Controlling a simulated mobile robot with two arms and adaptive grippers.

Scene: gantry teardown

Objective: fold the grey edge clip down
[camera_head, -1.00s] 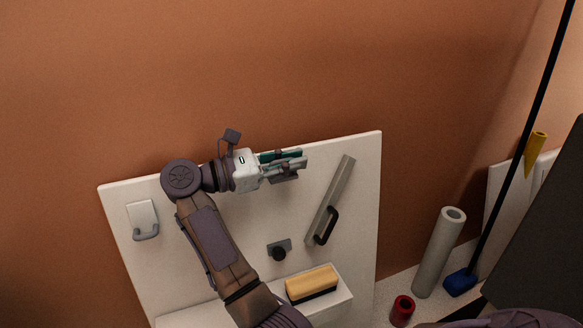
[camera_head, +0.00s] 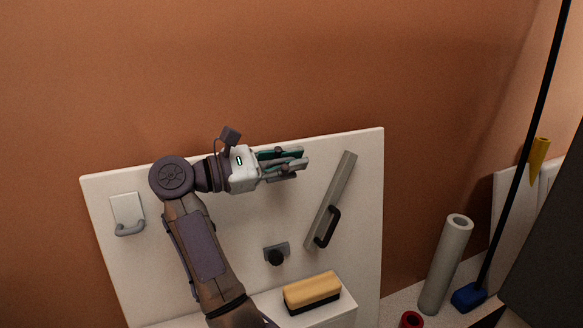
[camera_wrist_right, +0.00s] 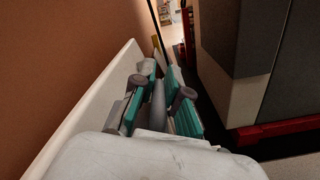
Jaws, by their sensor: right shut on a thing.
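My right gripper (camera_head: 288,163) is at the upper edge of the white board (camera_head: 225,220), with its fingers pointing right along that edge. It is shut on a grey piece that I take for the edge clip (camera_wrist_right: 158,96), seen between the teal-lined fingers in the right wrist view. The fingers hide most of the clip, and I cannot tell its fold angle. The right gripper also shows in the wrist view (camera_wrist_right: 160,88). My left gripper is not in view.
On the board are a grey bar (camera_head: 331,200) with a black handle, a dark knob (camera_head: 276,255) and a white hook plate (camera_head: 127,210). A yellow eraser (camera_head: 312,290) lies on the ledge. A grey tube (camera_head: 445,265) stands right. The wall above is bare.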

